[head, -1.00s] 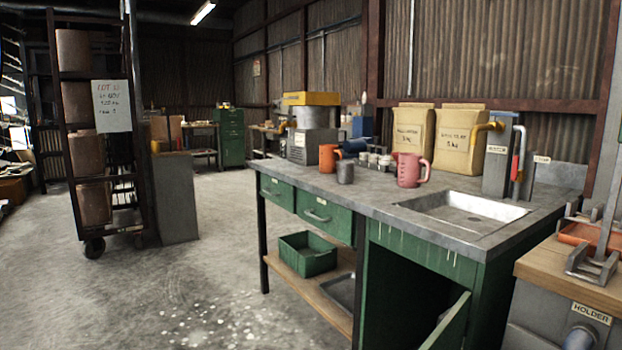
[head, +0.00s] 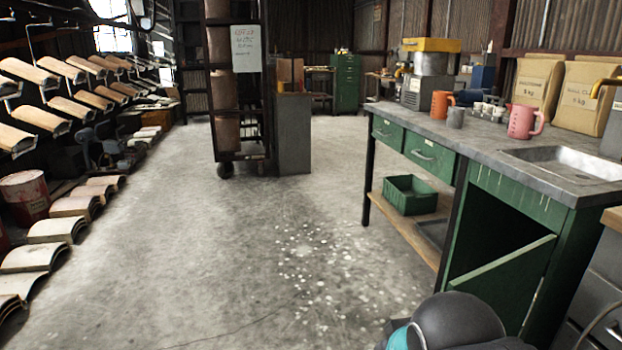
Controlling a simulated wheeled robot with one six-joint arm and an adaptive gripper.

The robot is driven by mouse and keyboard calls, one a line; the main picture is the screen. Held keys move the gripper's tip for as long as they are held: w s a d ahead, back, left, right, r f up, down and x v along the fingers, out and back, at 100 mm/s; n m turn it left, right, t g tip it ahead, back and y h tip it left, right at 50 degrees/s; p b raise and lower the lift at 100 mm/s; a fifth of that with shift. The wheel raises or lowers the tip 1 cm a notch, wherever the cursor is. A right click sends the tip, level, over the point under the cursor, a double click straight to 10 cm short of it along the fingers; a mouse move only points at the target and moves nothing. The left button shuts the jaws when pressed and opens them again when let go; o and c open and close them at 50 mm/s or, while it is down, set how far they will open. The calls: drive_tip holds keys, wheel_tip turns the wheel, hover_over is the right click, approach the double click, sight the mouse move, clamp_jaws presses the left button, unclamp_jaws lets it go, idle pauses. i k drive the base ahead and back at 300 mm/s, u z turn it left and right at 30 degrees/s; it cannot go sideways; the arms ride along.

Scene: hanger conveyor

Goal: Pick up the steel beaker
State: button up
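The steel beaker looks to be the small dull grey cup (head: 456,118) on the grey worktop (head: 400,113) of the green bench, in the head view right of centre. It stands upright near the front edge. An orange mug (head: 441,104) stands just behind it to the left. A pink jug (head: 523,121) stands to its right. A dark rounded part of my arm, with a teal patch, shows at the bottom edge. My gripper itself is not in view, so its opening is hidden.
The bench has green drawers (head: 433,155), a lower shelf with a green bin (head: 410,194), and an open cabinet door (head: 503,283) jutting over the floor. A sink (head: 565,160) is at right. A trolley rack (head: 239,150) stands ahead. The central floor is clear.

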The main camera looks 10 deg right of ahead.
sight(456, 115)
drive_tip(key=u, duration=0.4)
drive_tip(key=i, duration=3.25)
drive_tip(key=z, duration=1.6)
drive_tip(key=i, duration=0.75)
drive_tip(key=z, duration=0.55)
